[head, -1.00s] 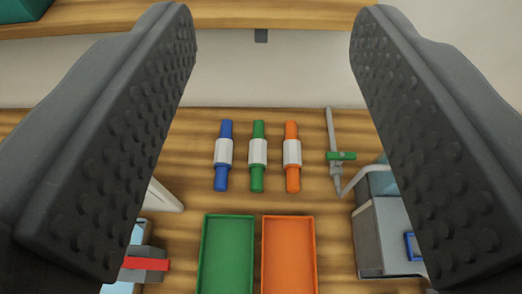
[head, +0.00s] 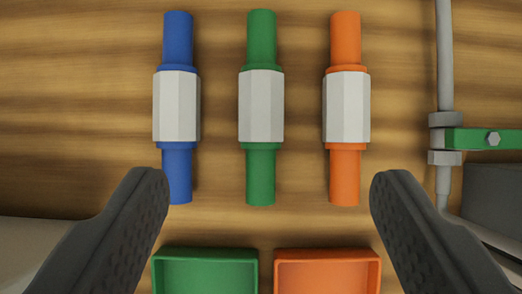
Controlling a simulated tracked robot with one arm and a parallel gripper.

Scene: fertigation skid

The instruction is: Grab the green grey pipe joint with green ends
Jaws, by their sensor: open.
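The pipe joint with green ends (head: 261,105) lies on the wooden surface in the upper middle of the head view. It has a light grey faceted middle and a green tube at each end, lined up with the picture's vertical. My gripper (head: 268,190) is open and empty, with one finger at the lower left and one at the lower right. The green joint lies between the lines of the fingers, mostly beyond their tips, and nothing touches it.
A blue-ended joint (head: 177,105) lies to its left and an orange-ended joint (head: 346,105) to its right, with narrow gaps of bare wood. A green tray (head: 205,254) and an orange tray (head: 328,254) sit below. A grey pipe with a green clamp (head: 485,139) stands at right.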

